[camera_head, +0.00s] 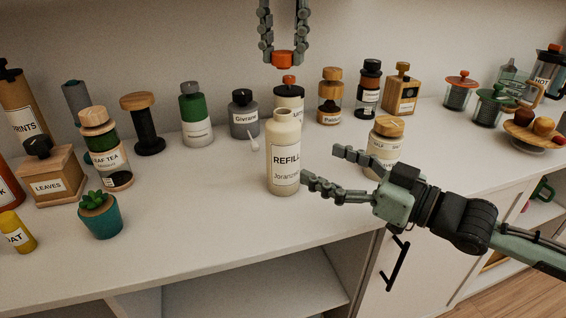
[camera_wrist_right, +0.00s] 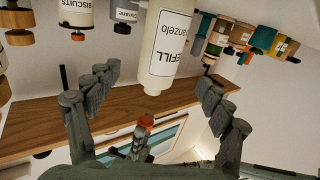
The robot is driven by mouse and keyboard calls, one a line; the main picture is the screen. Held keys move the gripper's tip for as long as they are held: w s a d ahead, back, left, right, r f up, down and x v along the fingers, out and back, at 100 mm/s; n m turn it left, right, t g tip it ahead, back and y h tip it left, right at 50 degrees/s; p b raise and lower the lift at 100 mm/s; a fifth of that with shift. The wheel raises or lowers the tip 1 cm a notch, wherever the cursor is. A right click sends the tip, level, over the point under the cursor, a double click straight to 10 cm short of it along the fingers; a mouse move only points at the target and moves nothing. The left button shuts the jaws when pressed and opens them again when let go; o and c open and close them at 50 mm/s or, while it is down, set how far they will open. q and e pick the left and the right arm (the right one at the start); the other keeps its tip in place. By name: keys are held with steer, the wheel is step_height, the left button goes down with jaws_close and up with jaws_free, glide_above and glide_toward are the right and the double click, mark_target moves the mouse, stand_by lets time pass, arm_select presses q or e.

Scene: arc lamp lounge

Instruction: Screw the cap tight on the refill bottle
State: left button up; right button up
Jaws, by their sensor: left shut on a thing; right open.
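The refill bottle (camera_head: 284,187) is cream, upright and open-necked on the white counter. Its "REFILL" label faces the head camera. The orange cap (camera_head: 283,60) is in my left gripper (camera_head: 282,52), shut on it, high above and behind the bottle in the head view. My right gripper (camera_head: 322,165) is open and empty just right of the bottle. In the right wrist view, which is upside down, the bottle (camera_wrist_right: 163,70) shows between the open fingers of my right gripper (camera_wrist_right: 158,76); I cannot tell whether they touch it. The cap (camera_wrist_right: 146,121) also shows there.
A jar with a wooden lid (camera_head: 388,127) stands behind my right gripper. A grey Givrane jar (camera_head: 243,120), an orange-topped jar (camera_head: 297,98) and a green jar (camera_head: 195,122) stand behind the bottle. A plant pot (camera_head: 101,223) is at left.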

mark_target(282, 147)
steer(key=x, duration=1)
steer(key=shift+w, duration=0.1)
steer(key=shift+c, duration=0.4)
steer(key=c, duration=1.7)
arm_select(q)
steer(key=shift+f, duration=2.55)
arm_select(e)
steer(key=shift+c, duration=0.2)
arm_select(q)
steer(key=shift+f, duration=0.85)
steer(key=shift+f, duration=0.6)
arm_select(e)
jaws_close()
